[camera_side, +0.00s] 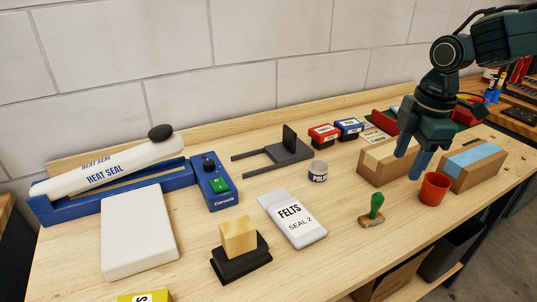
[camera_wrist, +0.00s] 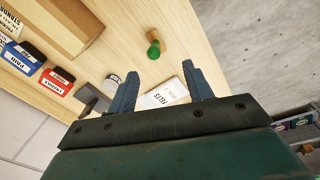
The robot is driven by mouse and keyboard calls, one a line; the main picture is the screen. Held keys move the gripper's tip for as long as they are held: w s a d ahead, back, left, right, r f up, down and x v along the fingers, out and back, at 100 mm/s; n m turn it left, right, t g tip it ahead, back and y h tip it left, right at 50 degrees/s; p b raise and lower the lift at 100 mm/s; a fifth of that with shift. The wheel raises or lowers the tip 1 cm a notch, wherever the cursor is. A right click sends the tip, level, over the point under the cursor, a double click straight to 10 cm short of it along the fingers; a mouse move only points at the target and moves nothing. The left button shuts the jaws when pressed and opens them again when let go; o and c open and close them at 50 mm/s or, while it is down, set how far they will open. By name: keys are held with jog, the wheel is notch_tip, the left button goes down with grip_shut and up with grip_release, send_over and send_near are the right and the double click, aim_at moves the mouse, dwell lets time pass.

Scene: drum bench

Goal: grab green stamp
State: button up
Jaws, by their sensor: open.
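The green stamp (camera_side: 376,207) stands upright on its small brown base on the bench, left of a red cup. It also shows in the wrist view (camera_wrist: 153,50), just beyond my fingertips and between their lines. My gripper (camera_side: 409,165) is open and empty, above and behind the stamp to its right in the side view. Its two blue fingers are spread wide in the wrist view (camera_wrist: 160,70). Nothing is between the fingertips at their height.
The red cup (camera_side: 434,189) stands close to the right of the stamp. Cardboard boxes (camera_side: 385,163) stand behind it. A white felts bag (camera_side: 292,217) and a grey tin (camera_side: 318,171) lie to the left. A blue heat sealer (camera_side: 110,190) is far left. The bench's front edge is near the stamp.

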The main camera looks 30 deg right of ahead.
aim_at(379, 194)
jog(key=w+f+n, duration=0.1)
jog(key=w+a+f+n+g, duration=0.1)
jog(key=w+f+n, duration=0.1)
jog(key=shift+w+f, duration=0.2)
jog(key=shift+f, duration=0.05)
jog(key=shift+f, duration=0.15)
jog(key=shift+f, duration=4.15)
jog(key=shift+f, duration=2.6)
jog(key=c, duration=1.1)
